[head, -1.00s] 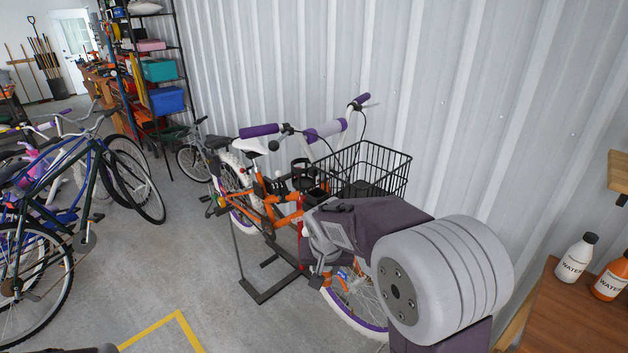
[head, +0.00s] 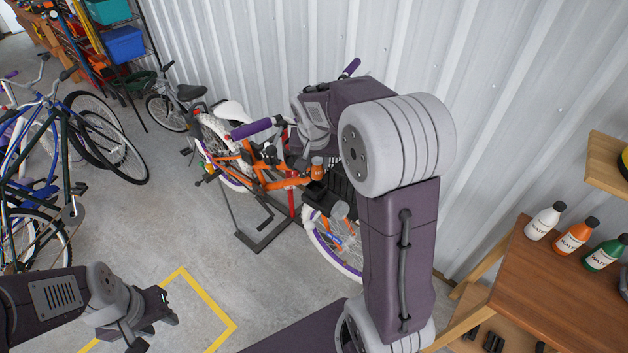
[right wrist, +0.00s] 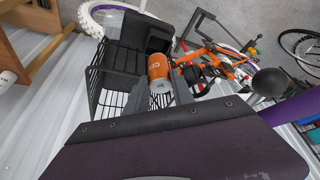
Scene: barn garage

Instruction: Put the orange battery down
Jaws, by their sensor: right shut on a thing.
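The orange battery (right wrist: 158,66) is a short orange cylinder with a pale grey end, in the right wrist view. It also shows in the head view (head: 318,165), beside the orange bike's front end. My right gripper (right wrist: 163,88) is shut on it, over or beside the black wire basket (right wrist: 104,82); whether the battery touches anything below I cannot tell. My right arm hides much of the basket in the head view. My left gripper (head: 158,325) is at the lower left of the head view, apparently open and empty, above the floor.
The orange bike (head: 262,178) stands on a dark stand (head: 262,238) by the corrugated wall (head: 480,100). More bikes stand at left. Yellow lines (head: 208,298) mark clear floor.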

